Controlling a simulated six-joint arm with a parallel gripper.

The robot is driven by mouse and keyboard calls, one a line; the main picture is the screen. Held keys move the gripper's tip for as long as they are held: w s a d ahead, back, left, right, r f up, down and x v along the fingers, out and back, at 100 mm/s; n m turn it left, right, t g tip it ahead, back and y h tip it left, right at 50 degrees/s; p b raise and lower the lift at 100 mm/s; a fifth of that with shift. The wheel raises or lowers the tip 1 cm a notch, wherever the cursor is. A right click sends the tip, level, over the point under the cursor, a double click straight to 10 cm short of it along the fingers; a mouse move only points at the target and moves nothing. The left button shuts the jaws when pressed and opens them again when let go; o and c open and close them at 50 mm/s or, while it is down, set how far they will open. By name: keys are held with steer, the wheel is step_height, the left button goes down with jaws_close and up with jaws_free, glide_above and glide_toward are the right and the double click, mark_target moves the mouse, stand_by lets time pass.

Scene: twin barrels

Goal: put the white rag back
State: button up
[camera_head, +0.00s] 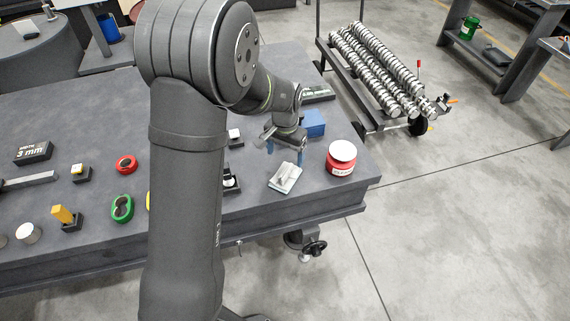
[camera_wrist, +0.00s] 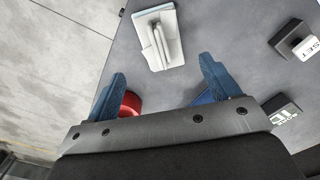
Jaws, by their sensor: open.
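The white rag (camera_head: 285,177) lies near the front right of the dark grey table (camera_head: 372,179). It has a raised fold along its middle and a pale blue edge; it also shows at the top of the wrist view (camera_wrist: 158,38). My gripper (camera_head: 285,147) is open and empty, above the table and behind the rag in the head view. In the wrist view its blue fingers (camera_wrist: 163,85) are spread, with the rag beyond their tips and not touched.
A red can with a white top (camera_head: 341,157) stands right of the rag, near the table's edge. A blue box (camera_head: 313,123) stands behind my gripper. Small dark labelled blocks (camera_wrist: 293,39) lie to the right in the wrist view. My arm hides the table's middle.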

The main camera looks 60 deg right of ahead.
mark_target(285, 171)
steer(key=shift+r, duration=1.55)
steer(key=shift+f, duration=0.15)
steer(key=shift+f, duration=4.1)
